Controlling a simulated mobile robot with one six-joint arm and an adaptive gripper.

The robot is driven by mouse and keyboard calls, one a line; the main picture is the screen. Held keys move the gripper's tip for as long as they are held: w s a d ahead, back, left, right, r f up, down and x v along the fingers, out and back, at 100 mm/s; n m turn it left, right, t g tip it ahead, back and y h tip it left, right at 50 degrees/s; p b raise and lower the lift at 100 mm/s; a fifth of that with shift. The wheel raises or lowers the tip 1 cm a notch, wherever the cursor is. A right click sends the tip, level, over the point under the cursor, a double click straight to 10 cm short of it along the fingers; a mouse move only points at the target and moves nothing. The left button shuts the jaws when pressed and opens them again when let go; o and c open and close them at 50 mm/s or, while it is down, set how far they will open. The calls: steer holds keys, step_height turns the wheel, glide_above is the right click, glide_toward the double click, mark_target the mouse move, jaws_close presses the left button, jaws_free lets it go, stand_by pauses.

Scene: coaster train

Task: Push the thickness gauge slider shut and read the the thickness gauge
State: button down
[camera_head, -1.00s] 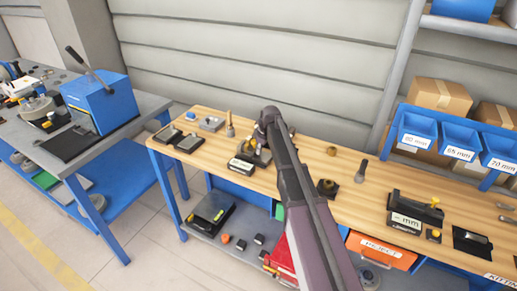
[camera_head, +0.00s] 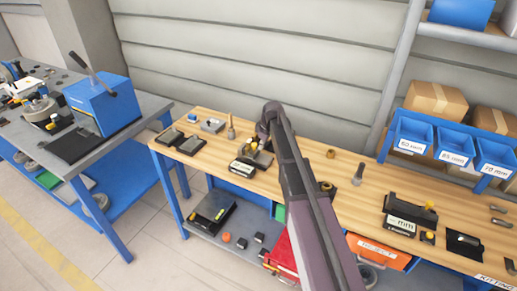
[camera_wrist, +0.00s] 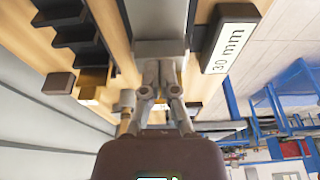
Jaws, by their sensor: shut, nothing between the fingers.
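A black gauge-like device (camera_head: 243,167) with a white label stands on the wooden bench by my gripper. In the wrist view its label (camera_wrist: 229,47) appears to read "30 mm". My gripper (camera_wrist: 160,72) is shut and empty, with its fingers close to a grey block (camera_wrist: 160,47); whether they touch is unclear. In the head view my arm hides most of the gripper and the parts there. I cannot tell for certain which is the thickness gauge.
Blue bins (camera_head: 413,136) marked 60, 65 and 70 mm hang at the right. Small parts, including a grey peg (camera_head: 358,174), stand along the bench (camera_head: 330,185). A grey table (camera_head: 75,165) with a blue machine (camera_head: 103,102) is at the left.

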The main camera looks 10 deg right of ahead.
steer(key=shift+p+v, duration=0.6)
steer(key=shift+v, duration=0.25)
steer(key=s+d+m+g+h, duration=0.1)
steer(key=s+m, duration=0.9)
steer(key=s, duration=2)
steer(key=shift+s+d+f+m+g+h, duration=0.3)
steer(key=shift+d+f+m+h, duration=0.1)
steer(key=shift+d+h, duration=0.25)
